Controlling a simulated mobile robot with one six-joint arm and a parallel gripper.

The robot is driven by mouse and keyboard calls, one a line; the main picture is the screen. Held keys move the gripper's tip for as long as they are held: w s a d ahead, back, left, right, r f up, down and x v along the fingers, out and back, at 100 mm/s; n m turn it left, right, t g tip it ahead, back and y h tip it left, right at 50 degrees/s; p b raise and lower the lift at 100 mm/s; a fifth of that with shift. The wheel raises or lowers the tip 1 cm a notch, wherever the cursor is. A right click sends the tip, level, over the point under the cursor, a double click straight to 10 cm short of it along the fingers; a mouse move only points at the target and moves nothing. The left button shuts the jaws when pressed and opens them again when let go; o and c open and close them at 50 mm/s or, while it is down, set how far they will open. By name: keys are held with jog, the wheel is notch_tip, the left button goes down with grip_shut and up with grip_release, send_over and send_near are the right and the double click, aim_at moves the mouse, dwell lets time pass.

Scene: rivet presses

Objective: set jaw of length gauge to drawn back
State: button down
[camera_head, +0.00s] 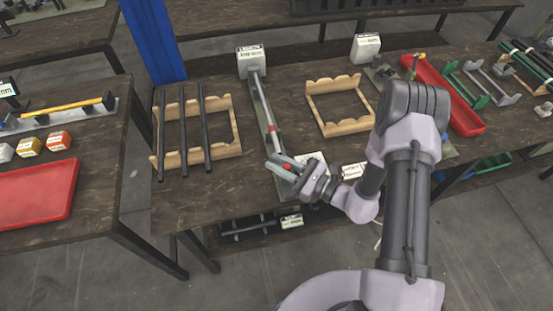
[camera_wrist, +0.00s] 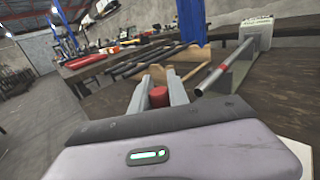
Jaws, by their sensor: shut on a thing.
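The length gauge (camera_head: 263,103) lies along the middle of the table, with a white labelled block (camera_head: 250,58) at its far end. A grey tube (camera_head: 261,96) with a red band lies along it and also shows at right in the wrist view (camera_wrist: 229,63). My gripper (camera_head: 284,166) is at the near end of the gauge. In the wrist view its fingers (camera_wrist: 158,95) are shut on a red knob (camera_wrist: 158,97), apparently that of the gauge's jaw. My fingers and wrist hide most of the jaw in the head view.
A wooden rack with dark rods (camera_head: 235,146) stands left of the gauge and an empty wooden rack (camera_head: 340,131) stands right. A red tray (camera_head: 438,80) lies farther right. A separate table with another red tray (camera_head: 38,192) is at left, across a gap.

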jog(key=shift+s+f, duration=0.15)
jog(key=c, duration=1.3)
grip_release()
jog(key=shift+o, duration=0.2)
jog(key=p+v, duration=0.3)
jog(key=v, duration=1.4)
jog(key=shift+d+p, duration=0.15)
jog(key=shift+p, duration=0.2)
jog(key=shift+s, duration=0.1)
